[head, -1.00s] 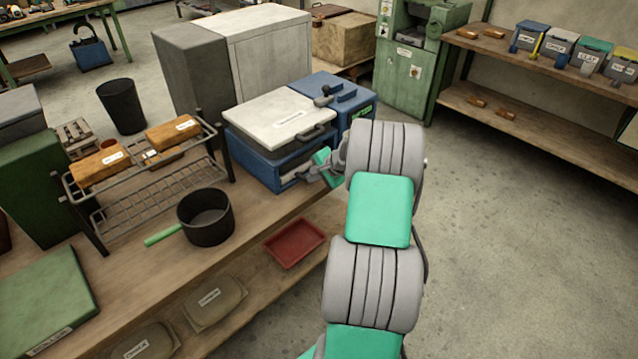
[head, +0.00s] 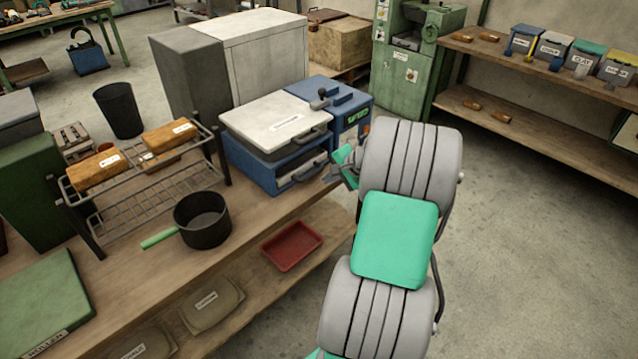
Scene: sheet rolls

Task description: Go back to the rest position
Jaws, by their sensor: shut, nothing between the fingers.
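My gripper (head: 332,174) is partly in view beside the front right of the blue machine (head: 262,166) with the white lid. My grey and green arm rises from the bottom of the head view and hides part of the wrist. The fingers look small and close together, with nothing seen held in them. A strip of the machine's front drawer shows to the left of the gripper.
The wooden bench (head: 150,262) carries a wire rack (head: 150,185) with orange-brown rolls, a black pot (head: 203,220) and a green board (head: 40,310). A red tray (head: 292,246) lies on the lower shelf. The floor (head: 530,250) to the right is clear.

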